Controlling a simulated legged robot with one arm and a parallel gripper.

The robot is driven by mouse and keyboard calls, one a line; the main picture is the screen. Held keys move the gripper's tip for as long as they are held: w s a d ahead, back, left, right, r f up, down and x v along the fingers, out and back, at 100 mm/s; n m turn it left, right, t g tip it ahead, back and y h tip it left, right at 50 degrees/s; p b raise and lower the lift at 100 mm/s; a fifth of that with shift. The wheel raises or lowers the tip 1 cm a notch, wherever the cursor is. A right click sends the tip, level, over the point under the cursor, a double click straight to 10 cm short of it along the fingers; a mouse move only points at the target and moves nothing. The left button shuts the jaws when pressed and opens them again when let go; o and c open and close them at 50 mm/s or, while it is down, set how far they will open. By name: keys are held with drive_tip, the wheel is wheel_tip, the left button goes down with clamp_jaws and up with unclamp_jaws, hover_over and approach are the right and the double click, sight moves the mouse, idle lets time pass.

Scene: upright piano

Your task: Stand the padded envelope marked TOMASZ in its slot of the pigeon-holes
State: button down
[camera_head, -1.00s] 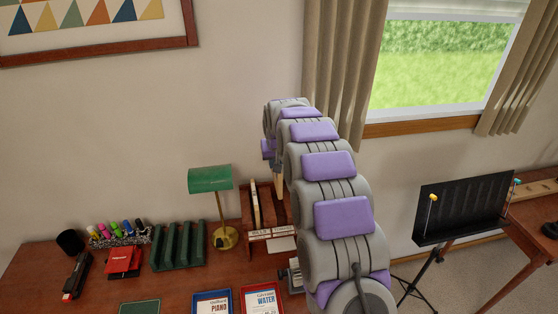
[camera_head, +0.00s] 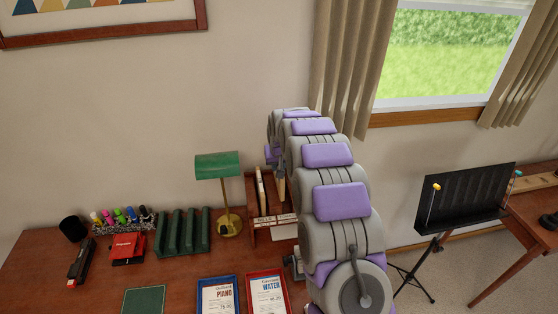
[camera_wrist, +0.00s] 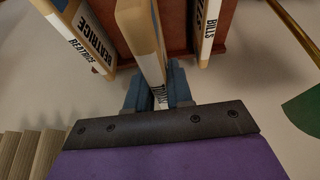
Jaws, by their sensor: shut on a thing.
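My gripper (camera_wrist: 157,92) is shut on a tan padded envelope (camera_wrist: 138,22) in the wrist view. Its blue fingers grip both sides of one end; the lettering there is mostly hidden, so I cannot read the name. The red-brown pigeon-holes (camera_wrist: 182,30) lie beyond and around it. An envelope marked BEATRICE (camera_wrist: 86,38) stands to its left and one marked BILLS (camera_wrist: 207,27) to its right, both apart from it. I cannot tell how far the held envelope is inside a slot.
A green desk lamp (camera_head: 218,166) stands just left of the pigeon-holes. A green rack (camera_head: 183,236), a red hole punch (camera_head: 127,248) and a stapler (camera_head: 80,262) are farther left. Blue (camera_head: 237,284) and red (camera_head: 287,290) trays lie in front. A music stand (camera_head: 465,205) is at right.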

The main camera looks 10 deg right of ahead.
wheel_tip(320, 180, down, 7)
drive_tip(key=d, duration=0.2)
drive_tip(key=shift+d, duration=0.4)
drive_tip(key=c, duration=1.4)
unclamp_jaws()
drive_tip(key=shift+a+r, duration=0.1)
drive_tip(key=o, duration=0.5)
drive_tip(key=shift+a, duration=0.7)
drive_tip(key=p+v, duration=0.1)
drive_tip(key=v, duration=1.6)
drive_tip(key=shift+d+r+p, duration=0.2)
drive_tip(key=shift+p, duration=0.2)
